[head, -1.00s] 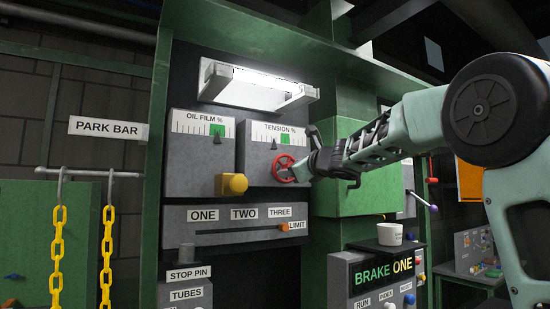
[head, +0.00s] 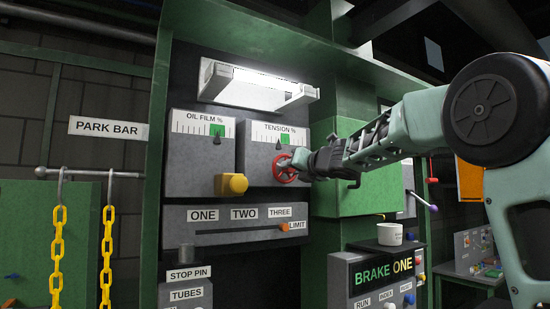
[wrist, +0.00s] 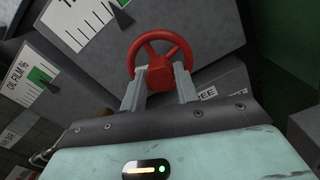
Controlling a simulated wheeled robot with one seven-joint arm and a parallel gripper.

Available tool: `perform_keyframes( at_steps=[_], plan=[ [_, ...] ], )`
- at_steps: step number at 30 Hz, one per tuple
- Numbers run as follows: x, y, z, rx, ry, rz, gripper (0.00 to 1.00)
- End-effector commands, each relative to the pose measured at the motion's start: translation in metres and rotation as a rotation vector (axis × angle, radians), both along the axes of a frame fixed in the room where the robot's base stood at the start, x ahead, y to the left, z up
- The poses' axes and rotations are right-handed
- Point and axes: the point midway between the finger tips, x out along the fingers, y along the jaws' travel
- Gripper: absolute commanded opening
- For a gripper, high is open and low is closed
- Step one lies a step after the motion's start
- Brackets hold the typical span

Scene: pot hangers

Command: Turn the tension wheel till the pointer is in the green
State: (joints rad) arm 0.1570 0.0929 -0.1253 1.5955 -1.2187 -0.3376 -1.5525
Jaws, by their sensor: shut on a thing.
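The red tension wheel (head: 284,168) sits on the front of the grey TENSION % box (head: 262,185); its rim, spokes and hub also show in the wrist view (wrist: 139,56). My gripper (wrist: 159,82) is shut on the wheel, with one finger on each side of the hub. In the head view my gripper (head: 301,165) meets the wheel from the right. Above the wheel is the tension scale with its green band (head: 285,138). The small dark pointer (head: 278,146) is at or just left of the band's left edge; I cannot tell exactly.
The OIL FILM % box (head: 190,180) with a yellow knob (head: 233,184) stands to the left. A lamp (head: 255,85) hangs above. A slider panel (head: 215,215) lies below. A green box (head: 365,190) and a white cup (head: 390,234) are on the right, near my arm.

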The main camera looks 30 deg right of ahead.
Motion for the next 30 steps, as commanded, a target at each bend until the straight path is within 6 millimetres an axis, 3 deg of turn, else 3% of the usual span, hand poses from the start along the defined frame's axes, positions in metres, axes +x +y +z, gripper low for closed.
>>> perform_keyframes(
  at_steps=[15, 18, 19, 21, 30],
  plan=[
    [-0.0001, -0.0002, 0.0002, 0.723, 0.024, 0.0, 0.03],
    [-0.0001, -0.0001, 0.0003, 0.723, 0.024, 0.0, 0.03],
    [-0.0001, -0.0001, 0.0003, 0.722, 0.024, 0.0, 0.36],
    [-0.0001, -0.0002, 0.0001, 0.722, 0.024, 0.0, 0.53],
    [0.0, -0.0002, 0.0001, 0.72, 0.025, 0.0, 0.53]
  ],
)
